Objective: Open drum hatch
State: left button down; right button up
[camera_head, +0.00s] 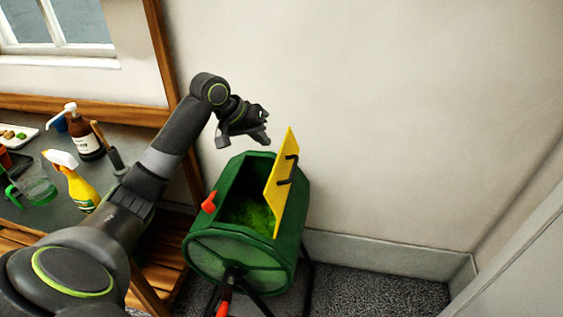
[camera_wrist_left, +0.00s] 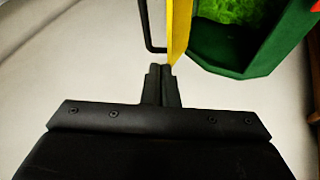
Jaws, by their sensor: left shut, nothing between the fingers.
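The green drum (camera_head: 230,250) stands on a dark frame on the floor, right of the workbench. Its yellow hatch (camera_head: 279,185) stands upright, swung up along the right side of the opening, with a black handle on its right face. Green material shows inside the drum. My left gripper (camera_head: 257,138) is above the drum's far end, left of the hatch's top. In the left wrist view, the closed fingers (camera_wrist_left: 162,82) are empty and point at the edge of the yellow hatch (camera_wrist_left: 179,28), beside the black handle (camera_wrist_left: 146,28). Whether they touch the hatch is unclear. My right gripper is not in view.
A red latch (camera_head: 209,202) sits on the drum's left rim. The workbench (camera_head: 52,222) on the left holds a yellow spray bottle (camera_head: 77,186), a brown pump bottle (camera_head: 86,140) and a green-handled cup. The wall is close behind the drum. Carpet is free to the right.

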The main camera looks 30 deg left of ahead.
pick_arm(q)
jog(key=s, duration=0.2)
jog(key=p, duration=0.1)
send_over(282, 172)
jog(key=f, duration=0.6)
jog(key=shift+s+a+f, duration=0.15)
jog(key=shift+s+f, duration=0.15)
jog(key=shift+s, duration=0.1)
jog(key=shift+x, duration=0.75)
jog(key=shift+p, duration=0.3)
